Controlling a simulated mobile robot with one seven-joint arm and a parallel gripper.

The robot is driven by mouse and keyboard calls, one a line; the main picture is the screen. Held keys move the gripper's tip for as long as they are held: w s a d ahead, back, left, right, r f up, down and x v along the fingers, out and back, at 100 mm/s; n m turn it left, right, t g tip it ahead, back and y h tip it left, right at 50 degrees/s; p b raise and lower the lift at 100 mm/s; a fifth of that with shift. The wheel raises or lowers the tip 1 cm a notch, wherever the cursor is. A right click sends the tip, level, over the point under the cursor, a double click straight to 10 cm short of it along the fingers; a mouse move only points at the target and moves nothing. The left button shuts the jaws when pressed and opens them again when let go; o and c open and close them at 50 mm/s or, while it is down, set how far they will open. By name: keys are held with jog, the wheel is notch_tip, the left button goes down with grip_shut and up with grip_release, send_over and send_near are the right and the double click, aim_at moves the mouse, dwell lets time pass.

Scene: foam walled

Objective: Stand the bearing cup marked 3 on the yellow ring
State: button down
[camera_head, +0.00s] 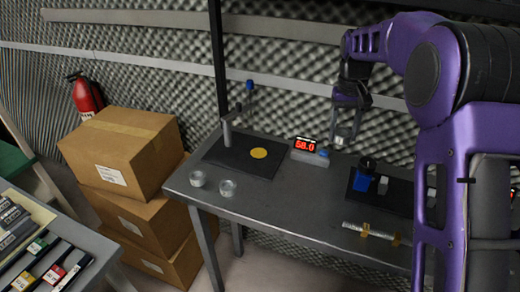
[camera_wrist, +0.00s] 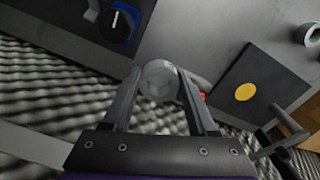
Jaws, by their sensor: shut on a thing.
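My gripper (camera_head: 345,127) is shut on a small pale metallic bearing cup (camera_head: 341,140) and holds it in the air above the back of the grey table. In the wrist view the cup (camera_wrist: 160,80) sits between the two fingertips (camera_wrist: 162,88). I cannot read a mark on it. The yellow ring (camera_head: 259,153) looks like a flat yellow disc on a dark mat, left of my gripper. It also shows in the wrist view (camera_wrist: 245,92), with nothing on it. Two more cups, one at left (camera_head: 197,178) and one at right (camera_head: 228,187), stand near the table's front left edge.
A post stand (camera_head: 228,125) with a blue knob rises from the dark mat (camera_head: 222,153). A red display (camera_head: 304,146) stands between mat and gripper. A blue device (camera_head: 363,181) sits on another dark mat at right. A taped rod (camera_head: 370,232) lies in front.

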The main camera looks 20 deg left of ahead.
jog(key=w+a+n+p, duration=0.1)
jog(key=w+a+p, duration=0.1)
jog(key=a, duration=1)
jog(key=n, duration=0.1)
send_over(259, 154)
notch_tip(259, 154, down, 7)
jog(key=shift+f, duration=2.3)
jog(key=shift+f+b, duration=0.1)
jog(key=shift+b, duration=0.2)
jog(key=shift+c, duration=0.9)
grip_release()
